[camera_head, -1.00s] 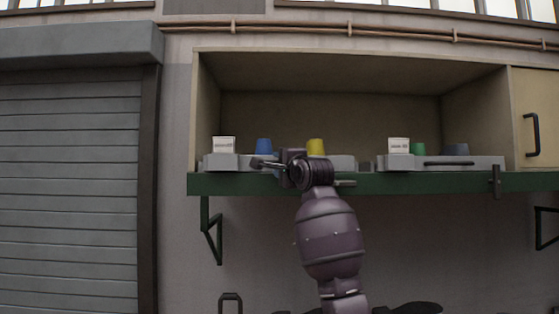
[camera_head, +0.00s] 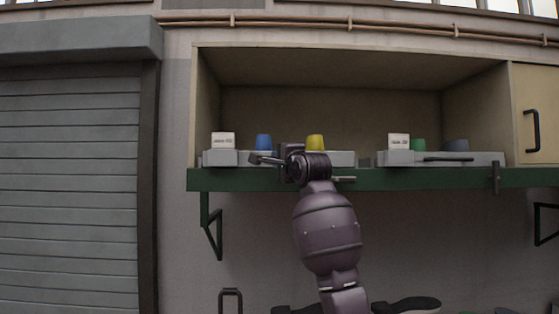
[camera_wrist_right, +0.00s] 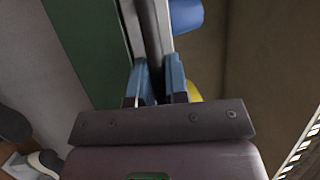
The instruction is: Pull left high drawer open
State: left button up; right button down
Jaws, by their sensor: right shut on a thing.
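The left high drawer (camera_head: 222,158) is a low light-grey unit on the green-edged shelf in the head view, with a white labelled box (camera_head: 222,140), a blue cup (camera_head: 264,142) and a yellow cup (camera_head: 315,142) above it. My right gripper (camera_head: 260,159) is at its front, and my wrist covers much of the middle. In the right wrist view, the blue fingertips (camera_wrist_right: 158,82) are close together at the drawer's grey front edge (camera_wrist_right: 150,30), shut on its handle, which is mostly hidden. The drawer looks closed or nearly so. My left gripper is not in view.
A similar grey drawer (camera_head: 485,159) with a dark handle stands to the right on the same green shelf edge (camera_head: 430,181). A cabinet door (camera_head: 537,110) is at the far right. Dark shoes (camera_head: 412,304) show below. A roller shutter (camera_head: 70,190) is at the left.

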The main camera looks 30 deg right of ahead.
pick_arm(q)
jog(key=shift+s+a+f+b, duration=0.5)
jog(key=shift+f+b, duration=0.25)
jog(key=shift+b, duration=0.8)
pick_arm(e)
jog(key=s+a, duration=0.6)
jog(key=s, duration=0.4)
jog(key=s+a, duration=0.6)
jog(key=s, duration=0.4)
jog(key=shift+s+a, duration=0.15)
jog(key=shift+a, duration=0.1)
jog(key=c, duration=1.1)
grip_release()
pick_arm(q)
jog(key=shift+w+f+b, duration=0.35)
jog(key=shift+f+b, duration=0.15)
jog(key=shift+b, duration=0.3)
pick_arm(e)
jog(key=v, duration=1)
jog(key=shift+s+f, duration=0.1)
jog(key=shift+s, duration=0.25)
